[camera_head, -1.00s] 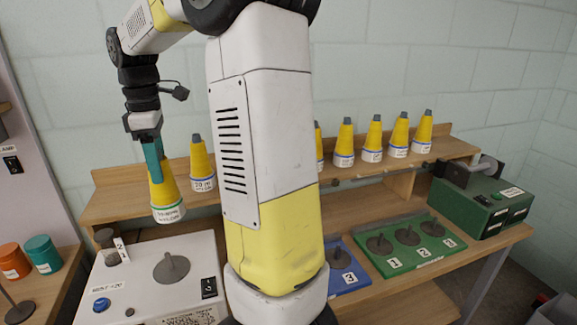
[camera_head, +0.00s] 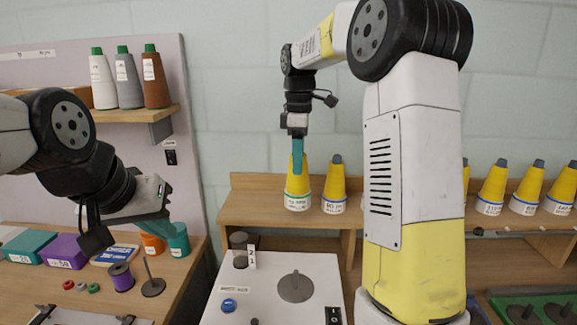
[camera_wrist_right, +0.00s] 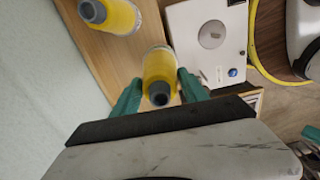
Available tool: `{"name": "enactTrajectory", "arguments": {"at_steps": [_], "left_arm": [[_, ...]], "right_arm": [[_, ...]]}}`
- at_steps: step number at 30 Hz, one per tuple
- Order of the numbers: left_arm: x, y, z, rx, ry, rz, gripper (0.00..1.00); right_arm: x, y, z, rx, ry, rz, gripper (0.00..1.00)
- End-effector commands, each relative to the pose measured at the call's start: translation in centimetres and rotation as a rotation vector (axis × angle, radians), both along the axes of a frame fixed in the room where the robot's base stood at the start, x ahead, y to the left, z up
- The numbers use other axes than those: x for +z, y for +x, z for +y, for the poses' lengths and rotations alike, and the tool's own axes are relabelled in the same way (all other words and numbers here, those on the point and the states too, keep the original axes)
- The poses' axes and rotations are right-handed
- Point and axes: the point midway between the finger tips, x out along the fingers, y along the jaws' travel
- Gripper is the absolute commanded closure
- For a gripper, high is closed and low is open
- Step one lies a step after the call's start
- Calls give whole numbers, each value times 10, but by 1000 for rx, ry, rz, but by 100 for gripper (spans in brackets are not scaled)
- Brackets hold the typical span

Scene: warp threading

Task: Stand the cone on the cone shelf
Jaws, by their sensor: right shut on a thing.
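A yellow cone (camera_head: 298,187) with a white and green base band is upright at the left end of the wooden cone shelf (camera_head: 263,196). My right gripper (camera_head: 298,150) is shut on its upper part from above. The cone's base is at or just over the shelf board; I cannot tell whether it touches. In the right wrist view the held cone (camera_wrist_right: 159,75) is between the teal fingers (camera_wrist_right: 160,97), its grey tip towards the camera. My left gripper (camera_head: 155,212) is at the left, over the side table; its opening is unclear.
Another yellow cone (camera_head: 335,187) stands close right of the held one, and several more stand farther right, partly behind my right arm. A white machine (camera_head: 262,285) with a grey disc is below the shelf. A side table (camera_head: 185,277) at left carries bins and a spool.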

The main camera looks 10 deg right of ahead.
Motion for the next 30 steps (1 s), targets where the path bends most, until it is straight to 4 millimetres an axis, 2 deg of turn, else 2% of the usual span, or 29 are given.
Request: {"name": "enactTrajectory", "arguments": {"at_steps": [1,3,6,13,20,30], "left_arm": [[0,0,0,0,0,0,100],[0,0,0,0,0,0,100],[0,0,0,0,0,0,100],[0,0,0,0,0,0,100],[0,0,0,0,0,0,100],[0,0,0,0,0,0,100]], "right_arm": [[-2,14,1,-1,0,0,83],[-3,29,1,0,0,0,83],[-4,43,2,0,0,-1,83],[-6,58,2,0,-1,-1,83],[-38,56,3,1,0,1,83],[-42,57,3,1,0,0,83]]}}
